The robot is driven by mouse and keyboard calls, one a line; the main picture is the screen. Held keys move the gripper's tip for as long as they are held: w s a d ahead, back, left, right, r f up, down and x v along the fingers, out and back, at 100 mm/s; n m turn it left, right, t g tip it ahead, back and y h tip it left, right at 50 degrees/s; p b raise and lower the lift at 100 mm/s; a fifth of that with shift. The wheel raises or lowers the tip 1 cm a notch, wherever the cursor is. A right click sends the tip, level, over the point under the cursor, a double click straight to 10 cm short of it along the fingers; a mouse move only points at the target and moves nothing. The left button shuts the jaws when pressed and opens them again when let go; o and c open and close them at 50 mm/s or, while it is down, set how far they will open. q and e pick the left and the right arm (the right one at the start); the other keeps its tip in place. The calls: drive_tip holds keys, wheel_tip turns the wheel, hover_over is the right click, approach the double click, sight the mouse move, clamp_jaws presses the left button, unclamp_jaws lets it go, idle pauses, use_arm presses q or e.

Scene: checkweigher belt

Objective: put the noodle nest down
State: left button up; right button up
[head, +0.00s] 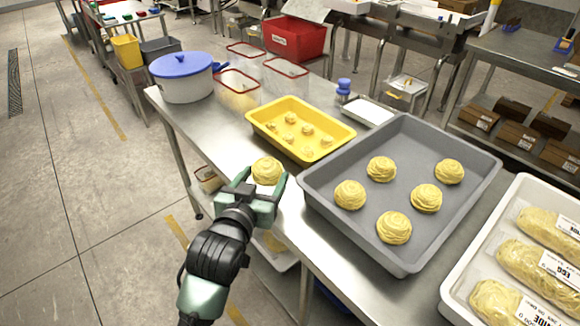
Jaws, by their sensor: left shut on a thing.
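My left gripper (262,184) is shut on a yellow noodle nest (267,170), which sits between its fingertips. The gripper is near the front edge of the steel table, left of the grey tray and in front of the yellow tray. I cannot tell whether the nest touches the table. The large grey tray (309,177) holds several noodle nests, among them one at its near left (350,194). The yellow tray (262,131) behind holds several smaller nests. My right gripper is not in view.
A white pot with a blue lid (184,84) stands at the table's left end. Red-rimmed clear containers (238,82) and a red bin (295,38) are behind. A white tray of packed noodles (458,300) is at the right. Bare steel (222,124) lies left of the yellow tray.

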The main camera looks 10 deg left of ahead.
use_arm(q)
drive_tip(key=w+f, duration=0.1)
drive_tip(key=w, duration=0.1)
drive_tip(key=w+f, duration=0.1)
drive_tip(key=w, duration=0.2)
drive_tip(key=w+f, duration=0.2)
drive_tip(key=shift+w+d, duration=0.2)
drive_tip(key=shift+w, duration=0.15)
drive_tip(key=w+f, duration=0.2)
drive_tip(key=w, duration=0.1)
drive_tip(key=shift+w+d+f+b, duration=0.15)
drive_tip(key=shift+f+b, duration=0.1)
drive_tip(key=shift+b, duration=0.05)
drive_tip(key=o, duration=1.3)
drive_tip(key=shift+f, duration=0.1)
